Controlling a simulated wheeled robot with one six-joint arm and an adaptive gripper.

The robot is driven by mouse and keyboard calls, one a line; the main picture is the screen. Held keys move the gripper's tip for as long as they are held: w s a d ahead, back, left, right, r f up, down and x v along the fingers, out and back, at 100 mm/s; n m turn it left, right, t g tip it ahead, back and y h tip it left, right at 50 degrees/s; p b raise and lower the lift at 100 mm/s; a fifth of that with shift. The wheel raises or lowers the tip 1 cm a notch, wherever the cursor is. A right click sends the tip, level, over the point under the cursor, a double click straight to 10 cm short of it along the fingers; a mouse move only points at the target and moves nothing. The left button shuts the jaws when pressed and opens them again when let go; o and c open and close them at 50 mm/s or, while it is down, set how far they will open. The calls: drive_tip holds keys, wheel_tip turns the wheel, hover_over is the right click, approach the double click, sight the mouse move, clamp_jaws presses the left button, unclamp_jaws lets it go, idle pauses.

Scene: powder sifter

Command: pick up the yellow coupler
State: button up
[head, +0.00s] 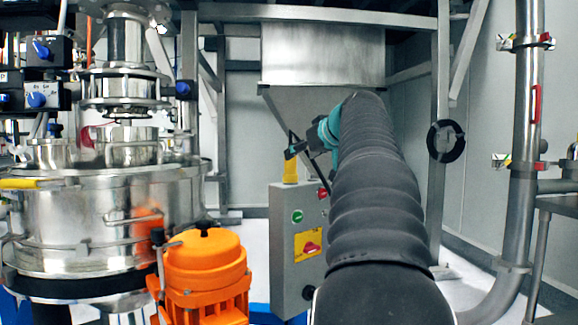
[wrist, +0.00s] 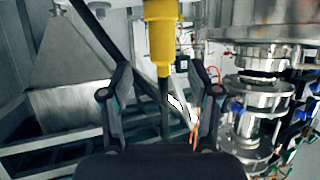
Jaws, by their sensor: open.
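The yellow coupler (head: 290,168) stands upright on top of the grey control box in the head view. In the wrist view the yellow coupler (wrist: 163,32) comes in from the top edge, with its narrower end between my two fingers. My gripper (head: 292,147) is at the height of the coupler's top in the head view. In the wrist view my gripper (wrist: 161,72) is open, with a gap between each finger and the coupler. The coupler's other end is cut off at the top of the wrist view.
The grey control box (head: 297,240) has a green button and red switches. An orange motor (head: 206,268) stands left of it, beside the steel sifter (head: 110,220). A steel hopper (head: 322,55) hangs behind. A steel pipe (head: 522,150) rises at the right.

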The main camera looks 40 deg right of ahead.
sight(293, 160)
drive_tip(key=shift+f+p+x, duration=0.2)
drive_tip(key=shift+p+x, duration=0.15)
drive_tip(key=shift+x, duration=2.9)
drive_tip(key=shift+a, duration=0.15)
drive_tip(key=shift+s, duration=0.1)
drive_tip(key=shift+c, duration=0.2)
clamp_jaws()
